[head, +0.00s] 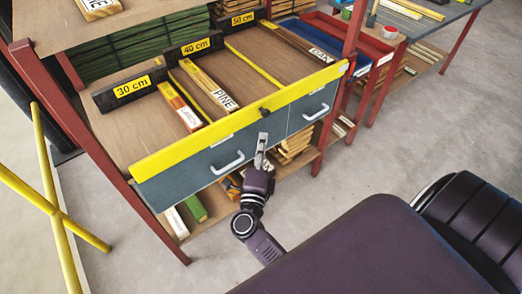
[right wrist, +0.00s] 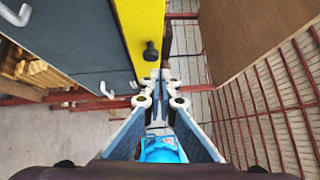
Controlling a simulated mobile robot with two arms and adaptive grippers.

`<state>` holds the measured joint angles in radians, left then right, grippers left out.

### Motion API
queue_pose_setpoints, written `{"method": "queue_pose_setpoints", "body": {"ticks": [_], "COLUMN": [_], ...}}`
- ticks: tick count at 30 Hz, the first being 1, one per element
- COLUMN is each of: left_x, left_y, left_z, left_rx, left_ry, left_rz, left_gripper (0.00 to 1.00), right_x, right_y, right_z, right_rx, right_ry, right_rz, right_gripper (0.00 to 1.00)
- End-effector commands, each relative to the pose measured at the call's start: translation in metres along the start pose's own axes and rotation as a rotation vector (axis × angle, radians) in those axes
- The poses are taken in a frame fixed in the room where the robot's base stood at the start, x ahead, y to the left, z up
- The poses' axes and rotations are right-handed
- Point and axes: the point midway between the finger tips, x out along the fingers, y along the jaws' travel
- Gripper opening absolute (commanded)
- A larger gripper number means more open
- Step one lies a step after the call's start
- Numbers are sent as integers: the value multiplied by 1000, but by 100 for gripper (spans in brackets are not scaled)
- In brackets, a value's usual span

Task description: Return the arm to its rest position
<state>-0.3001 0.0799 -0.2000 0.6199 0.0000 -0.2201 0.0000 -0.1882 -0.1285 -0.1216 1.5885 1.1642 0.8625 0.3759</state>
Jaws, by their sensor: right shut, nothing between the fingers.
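My right gripper (head: 262,142) is in front of the workbench, close to the grey drawer fronts and just below the yellow front rail (head: 240,118). Its fingers are shut with nothing between them. In the right wrist view the gripper's fingers (right wrist: 158,80) meet close together, and the yellow rail (right wrist: 147,30) with a black knob (right wrist: 151,51) shows beyond them. The right forearm reaches up from the bottom of the head view, bent at a joint. My left gripper is not in view.
The workbench has grey drawers with white handles (head: 227,163) and a red leg (head: 90,140). Boards labelled PINE (head: 208,85) and black length blocks (head: 129,89) lie on top. A yellow bar frame (head: 45,200) stands left. Grey floor (head: 390,140) is clear at right.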

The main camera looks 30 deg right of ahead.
Motion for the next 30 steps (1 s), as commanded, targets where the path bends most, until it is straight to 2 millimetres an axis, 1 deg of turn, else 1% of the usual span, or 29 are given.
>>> {"method": "queue_pose_setpoints", "body": {"ticks": [1, 3, 6, 10, 16, 17, 19, 20, 23, 24, 26, 27, 29, 30], "left_x": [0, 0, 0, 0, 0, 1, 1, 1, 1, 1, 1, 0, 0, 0], "left_y": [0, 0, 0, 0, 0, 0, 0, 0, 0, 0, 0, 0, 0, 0], "left_z": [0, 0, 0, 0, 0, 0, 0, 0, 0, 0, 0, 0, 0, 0], "left_rx": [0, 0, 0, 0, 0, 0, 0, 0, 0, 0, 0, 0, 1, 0], "left_ry": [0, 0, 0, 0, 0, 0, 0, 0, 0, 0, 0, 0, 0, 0], "left_rz": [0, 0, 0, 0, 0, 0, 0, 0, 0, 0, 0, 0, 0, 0], "left_gripper": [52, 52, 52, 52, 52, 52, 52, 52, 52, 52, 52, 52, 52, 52], "right_x": [-9, -19, -28, -35, -37, -38, -41, -43, -61, -72, -93, -109, -134, -151], "right_y": [1, 1, 1, 0, 1, 3, 15, 23, 66, 90, 130, 156, 196, 221], "right_z": [-1, 0, 0, -1, 0, 2, 9, 15, 39, 48, 58, 62, 61, 57], "right_rx": [0, 0, -1, -1, -5, -14, -67, -104, -288, -380, -521, -612, -739, -821], "right_ry": [1, 1, 1, 1, -2, -10, -55, -87, -247, -328, -454, -537, -655, -731], "right_rz": [3, 3, 2, 0, 1, 2, 10, 16, 46, 64, 94, 115, 150, 173], "right_gripper": [0, 0, 0, 0, 0, 0, 0, 0, 0, 0, 0, 0, 0, 0]}}
